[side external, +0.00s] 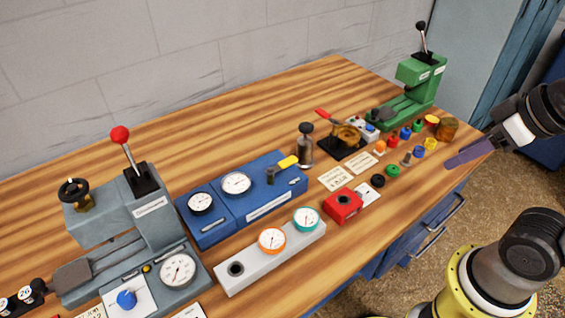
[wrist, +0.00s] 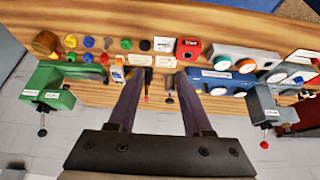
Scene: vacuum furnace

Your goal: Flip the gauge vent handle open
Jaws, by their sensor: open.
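A blue gauge box (side external: 222,222) with two white dials lies in the middle of the bench in the side view. A short yellow handle (side external: 288,162) sits on a dark stem at its right end, apparently the gauge vent handle. In the side view my gripper (side external: 469,153) is at the right, above the bench edge, well away from the yellow handle.
A grey press with a red-knobbed lever (side external: 120,135) stands left, a green press (side external: 415,85) at the far right. A grey gauge block (side external: 255,267) and red block (side external: 342,207) lie in front.

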